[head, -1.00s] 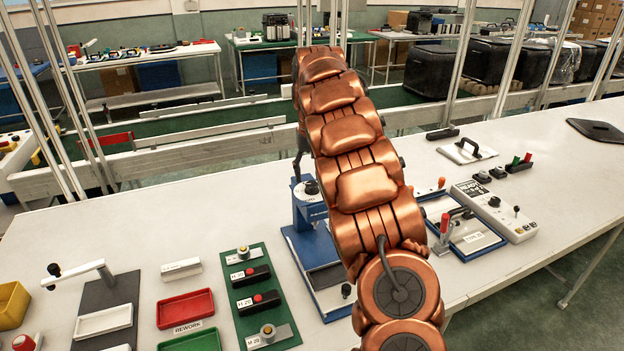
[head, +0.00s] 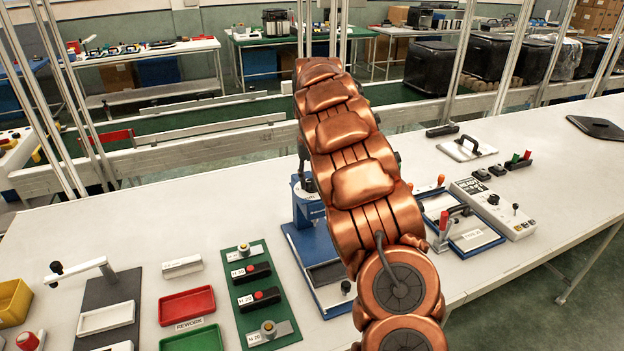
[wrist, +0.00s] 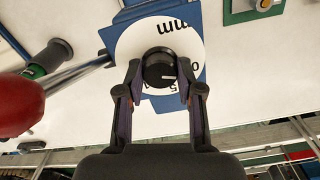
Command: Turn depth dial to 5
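The depth dial (wrist: 160,68) is a black round knob on a white disc (wrist: 130,48) with upside-down print, "mm", "0" and "5" among it. A short white mark shows on the knob's lower right side, towards the "0" and "5"; its exact reading is unclear. My gripper (wrist: 160,72) has one finger on each side of the knob, close to it, with a narrow gap at the left; contact on the right is unclear. In the head view the blue device (head: 306,212) stands behind my arm, which hides my gripper and most of the dial.
A red ball-ended lever (wrist: 18,104) is close at the left in the wrist view. In the head view a green board with knobs (head: 257,290) and a red tray (head: 187,306) lie left of the device. A blue-framed fixture (head: 470,235) and grey control box (head: 492,207) stand right.

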